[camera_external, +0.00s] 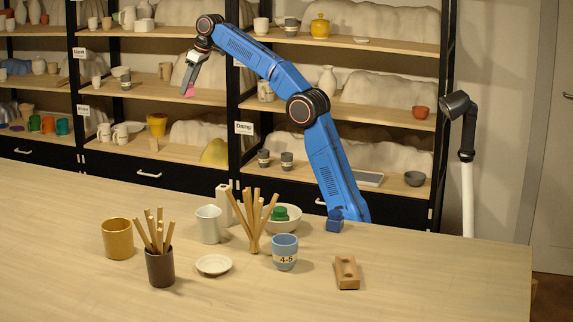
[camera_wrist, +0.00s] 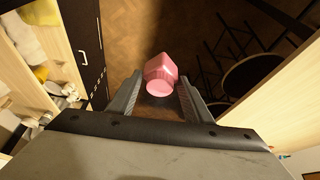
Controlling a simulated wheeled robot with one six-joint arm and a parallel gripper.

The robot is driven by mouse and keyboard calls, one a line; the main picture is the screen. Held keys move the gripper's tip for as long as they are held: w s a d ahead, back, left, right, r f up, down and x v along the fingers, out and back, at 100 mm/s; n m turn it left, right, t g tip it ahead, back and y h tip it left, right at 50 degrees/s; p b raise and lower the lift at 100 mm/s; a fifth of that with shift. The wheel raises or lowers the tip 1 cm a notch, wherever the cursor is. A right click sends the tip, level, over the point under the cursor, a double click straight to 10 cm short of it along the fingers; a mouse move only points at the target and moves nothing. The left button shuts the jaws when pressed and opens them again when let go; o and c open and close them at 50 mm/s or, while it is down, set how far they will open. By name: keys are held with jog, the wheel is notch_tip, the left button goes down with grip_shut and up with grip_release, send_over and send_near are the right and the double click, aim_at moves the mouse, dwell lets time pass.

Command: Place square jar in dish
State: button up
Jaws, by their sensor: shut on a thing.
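A pink square jar (camera_wrist: 161,70) with a rounded end sits between the fingers of my gripper (camera_wrist: 160,88) in the wrist view. In the external view my gripper (camera_external: 187,84) is raised at upper left, in front of the shelves, and the pink jar (camera_external: 188,91) shows small at its tips. My gripper is shut on the jar. The dish is not seen in the wrist view.
Near the dish stand a dark cup of sticks (camera_external: 160,269), a mustard cup (camera_external: 117,239), a white beaker (camera_external: 208,225), a blue-grey cup (camera_external: 285,253) and a white bowl (camera_external: 287,223) holding something green. A wooden block (camera_external: 346,272) lies right. The table's right side is clear.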

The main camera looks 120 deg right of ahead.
jog(key=w+a+n+y, duration=0.2)
jog(key=w+a+n, duration=0.3)
jog(key=w+a, duration=1.6)
jog(key=w+a+n+t+y, duration=0.15)
jog(key=w+a, duration=0.35)
jog(key=a, duration=0.8)
jog(key=w+a+n+g, duration=0.15)
jog(key=w+a, duration=0.35)
jog(key=a, duration=0.8)
jog(key=a+n+y, duration=0.2)
jog(key=a+n, duration=0.3)
jog(key=a, duration=2.3)
jog(key=s+a+n, duration=0.2)
jog(key=s+a, duration=0.2)
jog(key=a, duration=0.8)
jog(key=s+a+n, duration=0.2)
jog(key=s+a, duration=0.2)
jog(key=a, duration=0.9)
jog(key=shift+y, duration=0.35)
jog(key=shift+s+d+f, duration=0.1)
jog(key=shift+d+f, duration=0.05)
jog(key=shift+f, duration=3.65)
jog(key=shift+s+d+f, duration=0.1)
jog(key=shift+d+f, duration=0.05)
jog(key=shift+f, duration=3.65)
jog(key=shift+f, duration=0.1)
jog(key=o, duration=1.1)
jog(key=shift+o, duration=0.5)
